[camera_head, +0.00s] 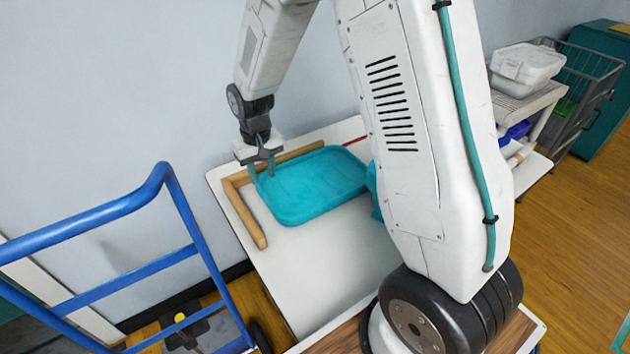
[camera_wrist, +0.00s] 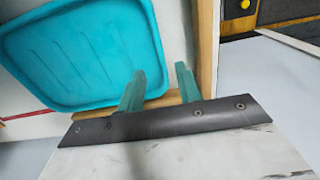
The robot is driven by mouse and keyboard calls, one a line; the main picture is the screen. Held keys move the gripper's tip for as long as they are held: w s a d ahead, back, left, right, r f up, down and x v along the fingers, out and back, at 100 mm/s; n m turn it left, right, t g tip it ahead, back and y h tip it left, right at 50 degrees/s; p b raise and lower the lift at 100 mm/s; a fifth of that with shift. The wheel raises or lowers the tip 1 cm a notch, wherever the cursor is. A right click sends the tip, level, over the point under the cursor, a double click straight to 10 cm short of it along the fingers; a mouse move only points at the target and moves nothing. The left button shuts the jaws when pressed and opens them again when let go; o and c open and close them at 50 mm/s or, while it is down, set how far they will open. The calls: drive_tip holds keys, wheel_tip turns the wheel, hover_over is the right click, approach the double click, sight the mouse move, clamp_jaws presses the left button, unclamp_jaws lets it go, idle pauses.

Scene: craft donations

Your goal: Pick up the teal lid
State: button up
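The teal lid (camera_head: 318,183) is a shallow rounded rectangle lying on a white tabletop, close to an L-shaped wooden strip at its back and left. It also fills the upper left of the wrist view (camera_wrist: 80,50). My gripper (camera_head: 263,174) points down at the lid's left back corner. In the wrist view its two teal fingers (camera_wrist: 161,68) are apart; the left one overlaps the lid, the right one is over the wooden strip side, and the lid's edge shows between them. I cannot tell whether either finger touches the rim.
The wooden strip (camera_head: 247,217) borders the table (camera_head: 325,262) corner by the wall. A teal object (camera_head: 373,190) is partly hidden behind my arm. A blue cart frame (camera_head: 120,208) stands at left. A shelf with a white tub (camera_head: 527,65) is at right. The front tabletop is clear.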

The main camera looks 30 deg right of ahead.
sight(267, 198)
wheel_tip(267, 198, down, 8)
drive_tip(key=shift+s+f, duration=0.1)
drive_tip(key=shift+s, duration=0.05)
idle(0.3)
clamp_jaws()
